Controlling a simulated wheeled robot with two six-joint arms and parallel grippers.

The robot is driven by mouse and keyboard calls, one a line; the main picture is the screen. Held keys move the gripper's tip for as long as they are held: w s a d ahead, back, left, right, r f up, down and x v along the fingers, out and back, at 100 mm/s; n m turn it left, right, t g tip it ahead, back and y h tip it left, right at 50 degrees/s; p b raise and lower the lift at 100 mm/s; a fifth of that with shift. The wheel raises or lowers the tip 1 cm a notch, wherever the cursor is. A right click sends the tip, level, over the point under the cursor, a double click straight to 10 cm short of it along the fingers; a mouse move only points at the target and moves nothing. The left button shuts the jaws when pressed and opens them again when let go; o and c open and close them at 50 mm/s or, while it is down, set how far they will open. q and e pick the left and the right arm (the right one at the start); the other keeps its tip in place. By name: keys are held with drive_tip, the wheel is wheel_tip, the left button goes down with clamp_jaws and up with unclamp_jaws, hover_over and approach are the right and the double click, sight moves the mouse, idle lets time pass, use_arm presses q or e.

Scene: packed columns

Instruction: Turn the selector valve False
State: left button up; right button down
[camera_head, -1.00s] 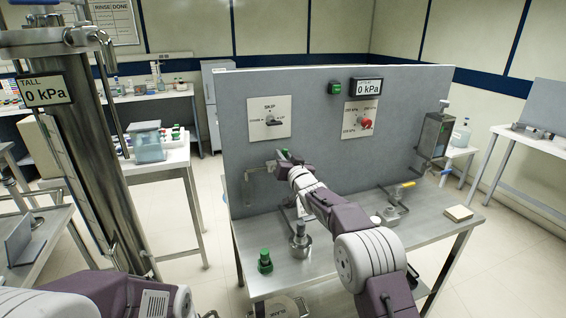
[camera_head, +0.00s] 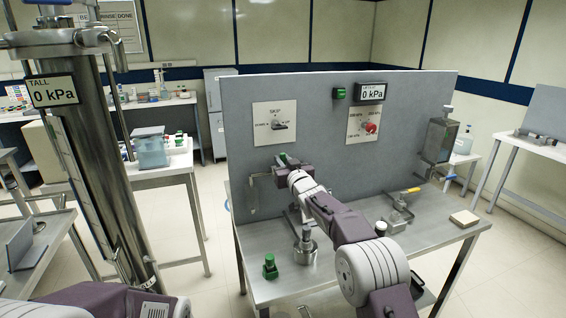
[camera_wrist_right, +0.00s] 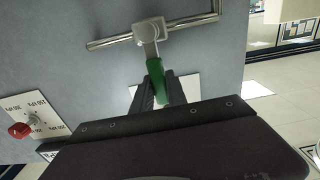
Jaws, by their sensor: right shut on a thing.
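A valve with a green handle (camera_wrist_right: 156,80) and a silver body (camera_wrist_right: 150,30) sits on a metal pipe (camera_wrist_right: 105,42) in front of the grey panel. In the head view the green handle (camera_head: 283,158) shows small at the end of my right arm. My right gripper (camera_wrist_right: 156,92) is shut on the green handle, with one dark finger on each side. A white plate marked SKIP (camera_head: 275,122) with a small metal selector lever is on the panel above. I cannot tell which of these is the selector valve. My left gripper is out of view; only part of the left arm shows.
A plate with a red knob (camera_head: 371,127) is on the panel, right of the SKIP plate. A tall metal column (camera_head: 95,150) stands at left.

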drive_tip(key=shift+f, duration=0.1)
drive_tip(key=c, duration=1.3)
unclamp_jaws()
drive_tip(key=shift+a, duration=0.1)
drive_tip(key=b+v, duration=0.3)
drive_tip(key=v, duration=0.6)
